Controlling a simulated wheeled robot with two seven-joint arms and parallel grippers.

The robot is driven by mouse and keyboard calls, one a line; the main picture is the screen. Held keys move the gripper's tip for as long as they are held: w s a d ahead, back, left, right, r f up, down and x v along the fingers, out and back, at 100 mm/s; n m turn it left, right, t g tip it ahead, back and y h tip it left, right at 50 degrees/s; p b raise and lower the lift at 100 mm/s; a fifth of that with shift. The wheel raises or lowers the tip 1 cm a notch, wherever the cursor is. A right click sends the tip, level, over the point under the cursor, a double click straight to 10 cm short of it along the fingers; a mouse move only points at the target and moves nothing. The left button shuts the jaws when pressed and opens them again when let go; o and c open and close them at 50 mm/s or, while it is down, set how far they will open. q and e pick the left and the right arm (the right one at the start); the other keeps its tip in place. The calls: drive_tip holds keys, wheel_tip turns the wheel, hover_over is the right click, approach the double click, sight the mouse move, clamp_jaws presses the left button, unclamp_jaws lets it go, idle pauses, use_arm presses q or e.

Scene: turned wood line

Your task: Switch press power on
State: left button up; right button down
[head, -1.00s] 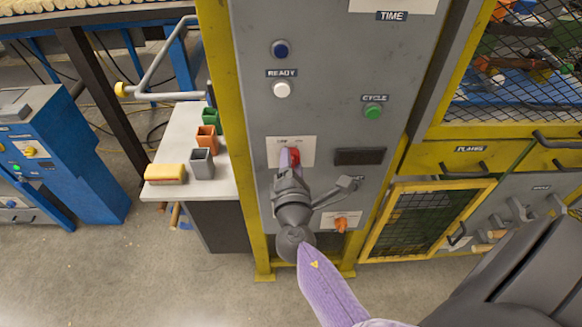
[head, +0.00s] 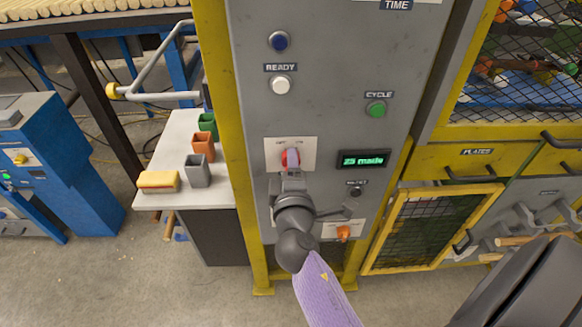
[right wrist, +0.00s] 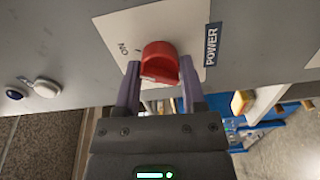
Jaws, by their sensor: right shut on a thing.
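The press panel (head: 325,85) is a grey upright cabinet face with a yellow frame. Its red power knob (right wrist: 160,63) sits on a white plate (right wrist: 122,28) marked ON, beside a POWER label (right wrist: 212,44). My right gripper (right wrist: 158,82) is shut on the red knob, one finger on each side. In the head view the knob (head: 291,158) shows just above the gripper, partly covered by it. A small display (head: 363,159) right of the knob is lit green and reads "25 made". My left gripper is not in view.
A blue button (head: 279,41), a white READY button (head: 281,85) and a green CYCLE button (head: 376,109) are above the knob. An orange switch (head: 344,232) is below. A side table (head: 180,140) with small cups stands at left.

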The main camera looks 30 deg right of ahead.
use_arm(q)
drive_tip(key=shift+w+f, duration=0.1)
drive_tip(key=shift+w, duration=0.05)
use_arm(e)
drive_tip(key=shift+c, duration=0.9)
unclamp_jaws()
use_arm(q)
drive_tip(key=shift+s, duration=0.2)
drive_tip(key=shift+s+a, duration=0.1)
